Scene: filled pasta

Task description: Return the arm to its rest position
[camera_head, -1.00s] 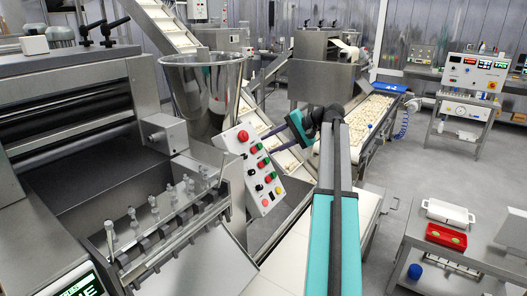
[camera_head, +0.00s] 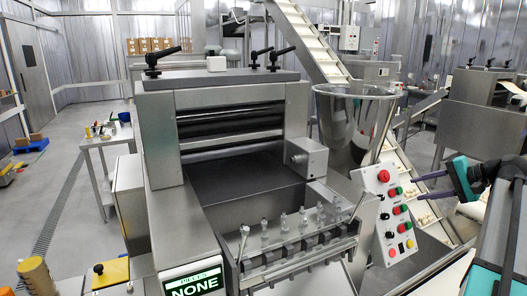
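My arm (camera_head: 508,225), teal and dark grey, enters at the right edge. My gripper (camera_head: 422,187) is at its far end, right of the machine's control panel. Its two dark purple fingers point left and stand apart, with nothing visible between them. The gripper appears in front of the sloping conveyor and apart from the panel in the picture. Part of the arm is cut off by the right edge.
The control panel (camera_head: 388,215) with coloured buttons is close left of the gripper. The steel hopper (camera_head: 353,125) stands behind it. The roller machine (camera_head: 225,130) fills the middle, its display (camera_head: 193,281) reading "NONE". Open floor (camera_head: 62,130) shows at the left.

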